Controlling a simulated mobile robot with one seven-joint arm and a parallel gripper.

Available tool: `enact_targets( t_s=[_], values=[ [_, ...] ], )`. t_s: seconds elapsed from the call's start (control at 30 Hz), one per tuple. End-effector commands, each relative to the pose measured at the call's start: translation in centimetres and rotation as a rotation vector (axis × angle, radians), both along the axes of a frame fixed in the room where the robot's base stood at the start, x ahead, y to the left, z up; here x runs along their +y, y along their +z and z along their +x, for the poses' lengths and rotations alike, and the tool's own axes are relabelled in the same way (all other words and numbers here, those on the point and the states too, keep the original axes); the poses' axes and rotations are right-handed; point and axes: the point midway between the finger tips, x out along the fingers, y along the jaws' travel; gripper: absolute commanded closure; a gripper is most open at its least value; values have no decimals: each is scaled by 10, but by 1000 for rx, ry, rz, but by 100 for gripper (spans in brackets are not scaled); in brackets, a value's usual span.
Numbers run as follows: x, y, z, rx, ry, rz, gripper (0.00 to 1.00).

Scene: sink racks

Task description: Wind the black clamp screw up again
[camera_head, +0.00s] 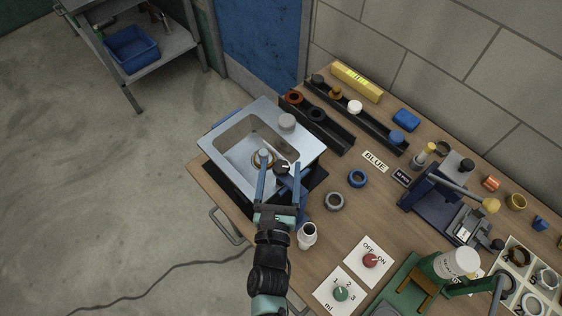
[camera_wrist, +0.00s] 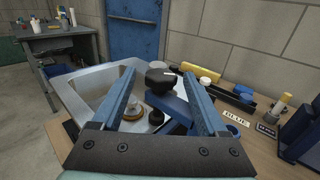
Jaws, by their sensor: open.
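The black clamp screw (camera_head: 283,168) shows as a dark round knob with a pale mark, at the near right side of the steel sink (camera_head: 235,138). In the wrist view the knob (camera_wrist: 160,78) stands above a blue clamp body (camera_wrist: 173,108). My gripper (camera_head: 280,161) is open, with one blue finger on each side of the knob. In the wrist view the fingertips (camera_wrist: 159,74) are wide apart and gaps show on both sides of the knob. Whether the knob lies fully between the tips or slightly beyond them is hard to tell. The screw's lower part is hidden.
A grey knob (camera_head: 287,121) sits on the sink's far rim. Blue (camera_head: 357,178) and grey (camera_head: 335,201) rings and a white cup (camera_head: 307,235) stand to the right. Black racks (camera_head: 329,134) with coloured pieces lie behind.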

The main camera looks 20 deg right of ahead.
Motion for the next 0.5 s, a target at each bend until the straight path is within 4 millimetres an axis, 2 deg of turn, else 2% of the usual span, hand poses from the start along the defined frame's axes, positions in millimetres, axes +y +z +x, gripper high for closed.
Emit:
enact_targets(
  t_s=[0.17,0.47,0.5],
  values=[
    [-6,1,9,0,-1,-2,24],
    [-7,0,10,1,-1,-2,24],
    [-7,0,10,1,-1,-2,31]
  ],
)
